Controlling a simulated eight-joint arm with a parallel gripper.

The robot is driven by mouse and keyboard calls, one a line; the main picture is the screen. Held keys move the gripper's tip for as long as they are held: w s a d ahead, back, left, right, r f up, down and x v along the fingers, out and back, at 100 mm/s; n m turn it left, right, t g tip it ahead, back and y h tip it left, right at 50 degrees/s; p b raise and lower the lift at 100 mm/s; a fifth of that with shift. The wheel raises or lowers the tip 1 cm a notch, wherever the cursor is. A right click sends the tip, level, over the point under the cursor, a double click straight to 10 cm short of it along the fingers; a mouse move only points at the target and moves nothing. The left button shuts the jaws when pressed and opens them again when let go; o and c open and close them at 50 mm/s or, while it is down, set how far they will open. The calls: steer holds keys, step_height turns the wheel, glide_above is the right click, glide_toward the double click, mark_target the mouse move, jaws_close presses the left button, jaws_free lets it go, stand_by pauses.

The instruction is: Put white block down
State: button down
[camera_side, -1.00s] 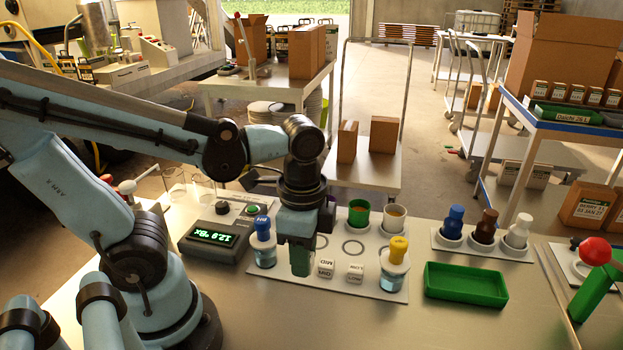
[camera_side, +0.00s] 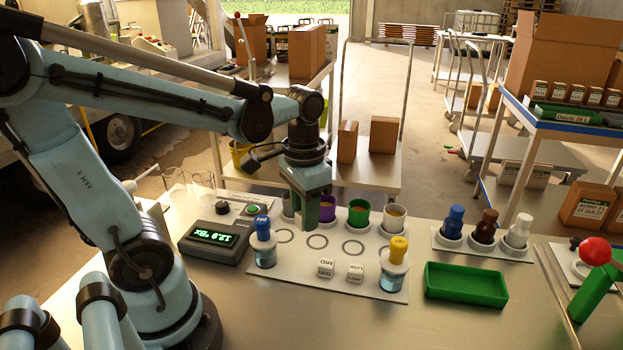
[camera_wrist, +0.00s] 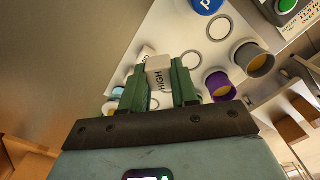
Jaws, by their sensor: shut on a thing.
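The white block marked HIGH (camera_wrist: 161,75) is between the green fingers of my gripper (camera_wrist: 158,62) in the wrist view. My gripper (camera_side: 306,226) is shut on it and held above the back left part of the white board (camera_side: 372,285). In the side view I cannot make out the held block behind the fingers. Two other white blocks lie on the board's front part, one marked MID (camera_side: 325,268) and one marked LOW (camera_side: 355,273). Ringed circles (camera_side: 353,248) run along the board's middle.
A purple cup (camera_side: 327,212), a green cup (camera_side: 358,213) and a white cup (camera_side: 394,217) stand along the board's back. Blue-capped (camera_side: 264,245) and yellow-capped (camera_side: 395,265) jars stand at its ends. A green tray (camera_side: 466,285) is to the right, a display box (camera_side: 213,240) left.

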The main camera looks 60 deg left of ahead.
glide_above(283, 236)
step_height(283, 236, down, 7)
steer(key=shift+r, duration=0.1)
steer(key=shift+f, duration=1.95)
steer(key=shift+f, duration=0.1)
steer(key=c, duration=0.9)
jaws_free()
steer(key=shift+o, duration=0.2)
step_height(283, 236, up, 12)
steer(key=w+d+t, duration=0.1)
steer(key=d+t, duration=0.6)
steer(key=d, duration=0.7)
steer(key=shift+w+d+r, duration=0.3)
steer(key=shift+d+r, duration=0.1)
steer(key=shift+r, duration=0.05)
